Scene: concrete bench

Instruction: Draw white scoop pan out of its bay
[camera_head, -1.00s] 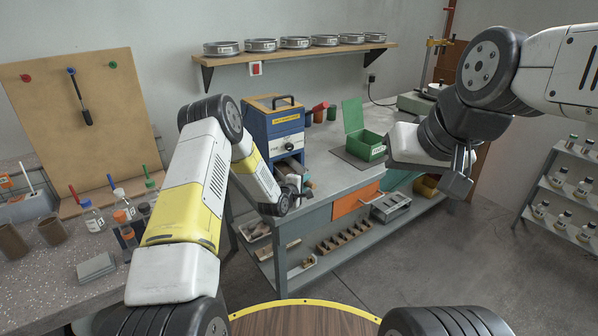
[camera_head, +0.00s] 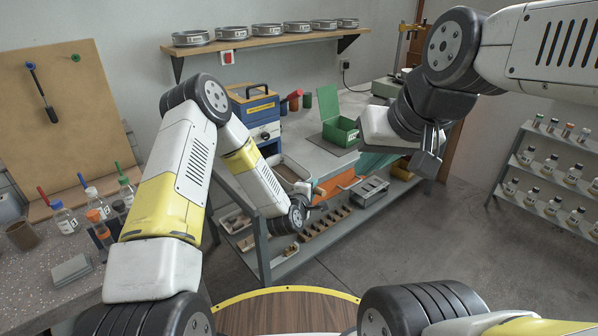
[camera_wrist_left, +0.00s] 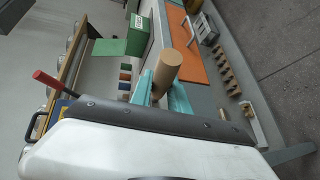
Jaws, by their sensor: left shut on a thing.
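A white-rimmed shallow pan (camera_head: 291,167), brownish inside, shows in the head view in front of the blue machine (camera_head: 255,118); it looks like the scoop pan. My left gripper (camera_head: 308,204) is at its near right side, its fingers mostly hidden by my wrist. In the left wrist view the teal fingers of that gripper (camera_wrist_left: 162,91) are shut on a tan cylinder (camera_wrist_left: 167,66), which looks like the pan's handle. My right gripper (camera_head: 379,161) is beyond the bench's right end, partly hidden by its wrist; its opening is unclear.
A green open box (camera_head: 340,131) stands on the bench (camera_head: 322,157) to the right of the machine. An orange drawer front (camera_head: 336,184) is under the bench top. Lower shelves hold trays and a slotted wooden rack (camera_head: 325,222).

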